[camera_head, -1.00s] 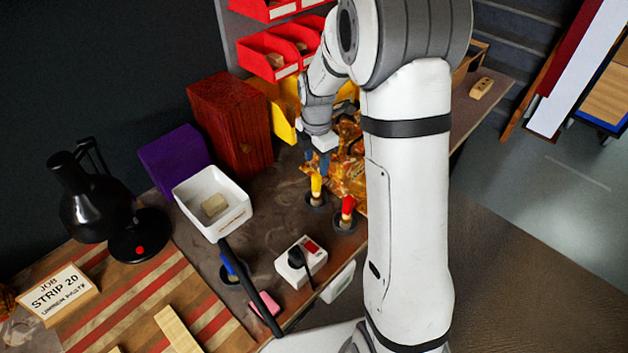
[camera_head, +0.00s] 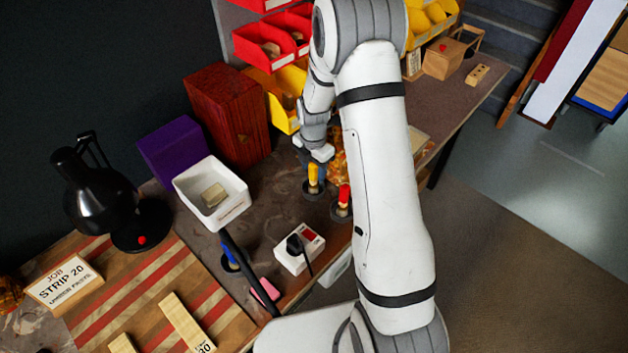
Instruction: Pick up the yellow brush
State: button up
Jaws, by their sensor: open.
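The yellow brush (camera_head: 313,174) stands upright in a dark round holder (camera_head: 314,189) on the bench, in the middle of the head view. My gripper (camera_head: 314,170) is open and lowered over its top, with the dark fingers seen around the upper part of the yellow handle. I cannot tell whether the fingers touch it.
A white tray (camera_head: 235,209) with a pale block lies to the left. A white box (camera_head: 291,262) with a black item and a blue-topped holder (camera_head: 229,258) are nearer. Red bins (camera_head: 262,62) and yellow bins stand behind. An orange violin part (camera_head: 338,150) is close behind the brush.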

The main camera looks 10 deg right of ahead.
jog(key=shift+c, duration=0.4)
grip_shut()
notch_tip(320, 180, up, 10)
jog(key=shift+r+b, duration=0.1)
jog(key=shift+b, duration=0.75)
